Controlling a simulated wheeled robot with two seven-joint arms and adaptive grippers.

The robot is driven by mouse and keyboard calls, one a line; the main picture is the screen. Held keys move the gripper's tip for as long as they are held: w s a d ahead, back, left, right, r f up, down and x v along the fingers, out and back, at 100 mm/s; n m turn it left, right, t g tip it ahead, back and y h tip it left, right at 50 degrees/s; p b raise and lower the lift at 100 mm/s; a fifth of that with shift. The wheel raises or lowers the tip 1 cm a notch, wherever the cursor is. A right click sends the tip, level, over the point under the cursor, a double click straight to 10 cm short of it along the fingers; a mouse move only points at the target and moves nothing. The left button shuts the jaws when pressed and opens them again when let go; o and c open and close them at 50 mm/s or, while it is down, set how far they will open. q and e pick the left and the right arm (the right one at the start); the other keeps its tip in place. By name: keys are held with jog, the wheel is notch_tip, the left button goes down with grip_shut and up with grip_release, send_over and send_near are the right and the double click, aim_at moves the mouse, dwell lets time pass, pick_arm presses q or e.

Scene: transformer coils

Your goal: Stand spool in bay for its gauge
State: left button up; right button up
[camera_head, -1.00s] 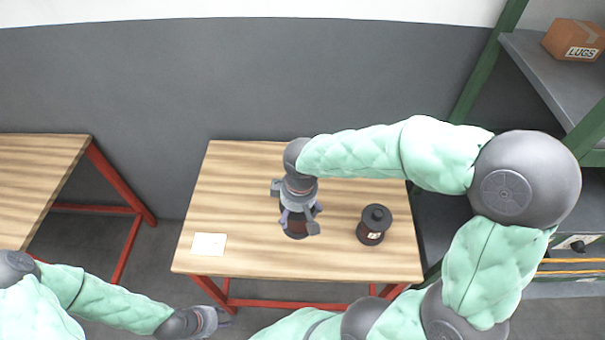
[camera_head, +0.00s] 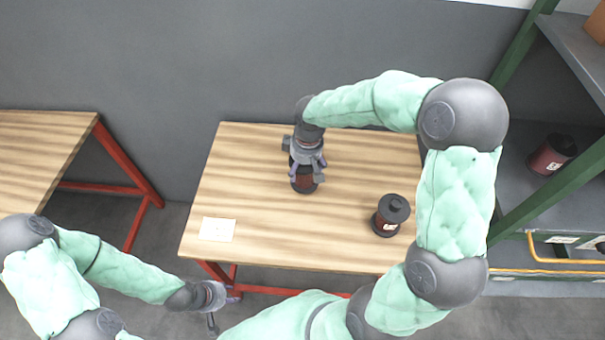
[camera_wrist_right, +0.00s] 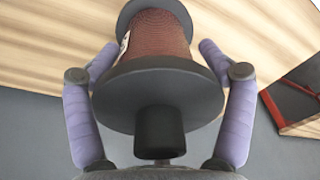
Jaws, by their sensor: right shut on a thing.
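A dark-red wound spool (camera_head: 304,180) with black flanges is in my right gripper (camera_head: 307,165), above or on the middle of the wooden table. In the right wrist view the spool (camera_wrist_right: 160,38) lies between two purple fingers, its black flange and knob towards the camera. My right gripper (camera_wrist_right: 160,85) is shut on it. Whether its lower flange touches the table cannot be told. A second, similar spool (camera_head: 390,216) stands upright at the table's right front. My left gripper (camera_head: 213,300) hangs off the table's front left corner; its fingers are too small to read.
A white card (camera_head: 217,229) lies on the wooden table (camera_head: 250,190) at its left front. Another spool (camera_head: 551,155) sits on the grey shelf at right, behind a green post (camera_head: 545,190). A second table (camera_head: 40,150) stands at the far left. The table's left half is mostly clear.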

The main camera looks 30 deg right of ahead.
jog(key=shift+w+d+f+b, duration=0.15)
jog(key=shift+w+f, duration=0.25)
jog(key=shift+f, duration=0.1)
jog(key=shift+w+d+f+b, duration=0.1)
jog(key=shift+w+f+b, duration=0.05)
jog(key=shift+w+f, duration=0.3)
jog(key=shift+f+b, duration=0.4)
jog(key=shift+f, duration=1.15)
jog(key=shift+f, duration=0.1)
jog(key=o, duration=1.4)
